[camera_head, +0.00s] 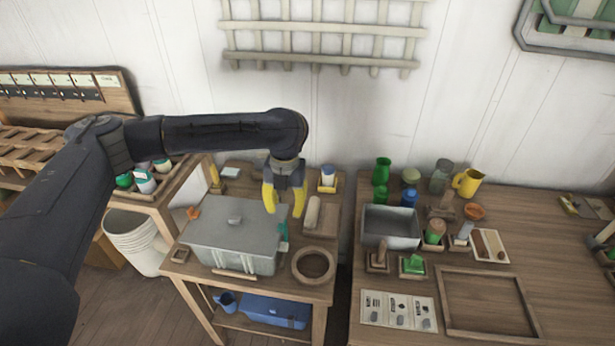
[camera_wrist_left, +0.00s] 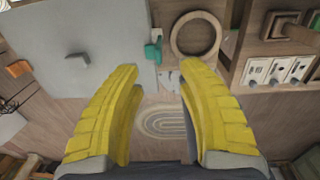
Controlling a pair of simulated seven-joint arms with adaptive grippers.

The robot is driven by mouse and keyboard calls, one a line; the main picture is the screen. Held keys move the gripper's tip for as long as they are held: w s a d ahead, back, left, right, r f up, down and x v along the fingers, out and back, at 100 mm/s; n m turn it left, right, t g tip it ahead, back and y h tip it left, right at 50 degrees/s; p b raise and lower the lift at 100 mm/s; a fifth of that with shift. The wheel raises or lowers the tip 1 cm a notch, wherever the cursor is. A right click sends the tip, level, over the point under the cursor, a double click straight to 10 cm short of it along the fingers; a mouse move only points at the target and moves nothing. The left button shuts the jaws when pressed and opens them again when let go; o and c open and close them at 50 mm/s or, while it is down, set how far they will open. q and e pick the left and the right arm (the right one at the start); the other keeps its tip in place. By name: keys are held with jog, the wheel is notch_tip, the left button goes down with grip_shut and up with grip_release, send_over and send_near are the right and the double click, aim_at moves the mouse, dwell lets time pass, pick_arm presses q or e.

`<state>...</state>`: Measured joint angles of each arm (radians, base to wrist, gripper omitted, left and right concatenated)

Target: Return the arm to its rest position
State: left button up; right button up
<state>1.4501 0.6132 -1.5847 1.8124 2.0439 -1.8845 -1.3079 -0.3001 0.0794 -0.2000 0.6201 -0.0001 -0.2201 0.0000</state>
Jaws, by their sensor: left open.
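My left gripper (camera_head: 284,200) has yellow fingers and hangs fingers-down from the black left arm, above the right end of the grey lidded bin on the left table. In the left wrist view its two fingers (camera_wrist_left: 160,85) are spread apart with nothing between them. The grey bin (camera_head: 228,250) has its flat grey lid (camera_head: 230,220) on top, with a small handle in the middle. The lid also shows at the upper left of the left wrist view (camera_wrist_left: 110,55). My right gripper is in neither view.
A wooden ring (camera_head: 314,265) and a teal item (camera_head: 283,236) are right of the bin. The right table holds a grey open bin (camera_head: 391,228), bottles, a yellow jug (camera_head: 467,182) and an empty wooden frame (camera_head: 487,303). A white bucket (camera_head: 136,242) stands on the floor at left.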

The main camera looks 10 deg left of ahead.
pick_arm(q)
jog(key=s+d+f+n+t+h, duration=0.25)
jog(key=s+d+f+n, duration=0.2)
jog(key=d, duration=0.45)
jog(key=s+d+f+n+t+h, duration=0.1)
jog(key=s+d+f+n+h, duration=0.25)
jog(key=d+f, duration=0.35)
jog(key=s+a+f+n+t+y, duration=0.1)
jog(key=s+a+f+n+y, duration=0.15)
jog(key=s+a+n, duration=0.6)
jog(key=s+a+f+n+t+y, duration=0.15)
jog(key=s+a+n+y, duration=0.3)
jog(key=a, duration=0.75)
jog(key=s+a+f+n+t+y, duration=0.1)
jog(key=s+a+f+n+y, duration=0.2)
jog(key=s+a+n, duration=0.55)
jog(key=s+d+f+g+h, duration=0.1)
jog(key=d+f+h, duration=0.1)
jog(key=f, duration=1.5)
jog(key=s+d+f+g+h, duration=0.1)
jog(key=s+d+f+g, duration=0.1)
jog(key=f, duration=1.4)
jog(key=s+f+n+g+h, duration=0.1)
jog(key=s+f+n+g, duration=0.1)
jog(key=s+f, duration=1.6)
jog(key=s, duration=0.2)
jog(key=shift+s+f+g, duration=0.15)
jog(key=shift+s+g, duration=0.15)
